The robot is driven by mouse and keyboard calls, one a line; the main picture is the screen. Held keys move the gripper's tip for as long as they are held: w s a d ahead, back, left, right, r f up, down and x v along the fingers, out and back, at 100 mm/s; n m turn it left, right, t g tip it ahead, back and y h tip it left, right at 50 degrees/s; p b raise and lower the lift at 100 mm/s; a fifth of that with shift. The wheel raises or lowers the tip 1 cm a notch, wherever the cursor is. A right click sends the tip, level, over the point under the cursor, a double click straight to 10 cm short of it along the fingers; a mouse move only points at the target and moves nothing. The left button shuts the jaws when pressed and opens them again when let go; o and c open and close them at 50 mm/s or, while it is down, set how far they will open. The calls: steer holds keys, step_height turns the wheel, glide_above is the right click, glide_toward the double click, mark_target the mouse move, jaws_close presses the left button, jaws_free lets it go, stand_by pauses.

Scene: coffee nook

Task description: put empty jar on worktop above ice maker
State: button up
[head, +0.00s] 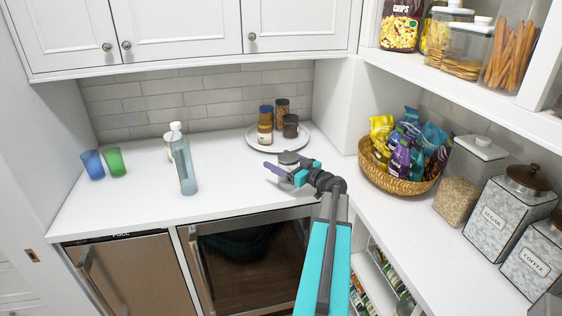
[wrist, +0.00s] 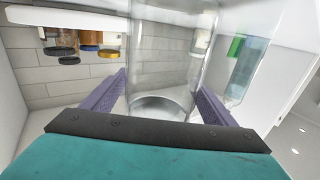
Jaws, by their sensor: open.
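The empty jar (head: 289,157) is clear with a grey lid. It stands upright on the white worktop (head: 225,200), in front of the round tray. In the wrist view, which is upside down, the clear jar (wrist: 165,65) fills the middle between the purple fingers. My gripper (head: 286,168) is open around the jar; in the wrist view its fingers (wrist: 158,82) are spread on either side of it. Any contact is unclear. Below the worktop are a stainless front (head: 135,275) marked PULL and a dark glass-front appliance (head: 250,250); I cannot tell which is the ice maker.
A round tray (head: 257,144) with several small jars stands behind. A clear bottle (head: 181,160), a blue glass (head: 92,164) and a green glass (head: 114,161) stand left. A snack basket (head: 397,185) is right. Worktop between bottle and jar is clear.

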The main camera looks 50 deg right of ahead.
steer(key=s+b, duration=0.1)
steer(key=s, duration=0.3)
steer(key=s+b, duration=0.1)
steer(key=s, duration=0.3)
steer(key=s+b, duration=0.2)
steer(key=s, duration=0.2)
steer(key=shift+a, duration=0.3)
